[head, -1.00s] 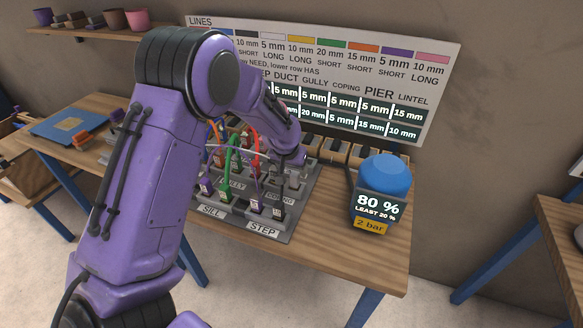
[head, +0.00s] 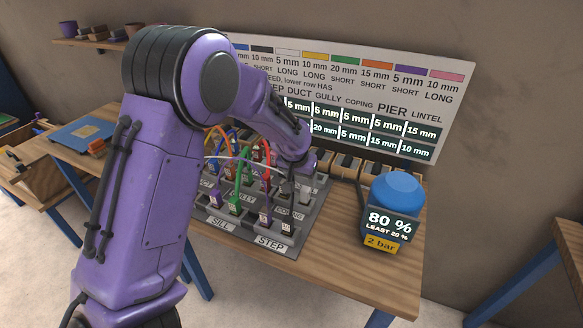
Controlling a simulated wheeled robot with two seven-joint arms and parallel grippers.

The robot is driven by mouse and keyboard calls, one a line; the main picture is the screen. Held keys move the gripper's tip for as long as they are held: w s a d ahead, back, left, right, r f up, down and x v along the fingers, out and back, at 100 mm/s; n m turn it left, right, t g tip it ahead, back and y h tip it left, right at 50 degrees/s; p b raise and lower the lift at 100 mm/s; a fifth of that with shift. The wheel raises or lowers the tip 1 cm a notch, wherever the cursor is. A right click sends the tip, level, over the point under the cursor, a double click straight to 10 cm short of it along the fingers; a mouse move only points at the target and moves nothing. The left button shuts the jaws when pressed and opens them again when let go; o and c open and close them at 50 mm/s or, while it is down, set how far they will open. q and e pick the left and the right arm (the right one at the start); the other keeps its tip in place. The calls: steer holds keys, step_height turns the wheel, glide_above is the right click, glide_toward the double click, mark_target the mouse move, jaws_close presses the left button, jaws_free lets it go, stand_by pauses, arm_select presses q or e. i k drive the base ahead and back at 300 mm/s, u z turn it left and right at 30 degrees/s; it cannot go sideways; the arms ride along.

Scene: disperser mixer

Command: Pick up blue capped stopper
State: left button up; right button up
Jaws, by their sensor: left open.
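My left arm comes in from the left, and its gripper (head: 289,184) points down over the back right part of the grey socket panel (head: 250,243). The gripper is small in the picture and partly hidden by my wrist; its jaws are open. I cannot make out a blue capped stopper; my forearm covers much of the panel's left and back. My right gripper is not in view.
A blue-domed device (head: 397,190) showing 80 % and 2 bar stands on the bench (head: 345,262) right of the panel. A row of tan and black pieces (head: 345,168) lies behind, below a large sign (head: 440,95). A blue mat (head: 85,134) lies at the left.

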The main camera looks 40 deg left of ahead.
mark_target(235, 149)
steer(key=u, duration=1.65)
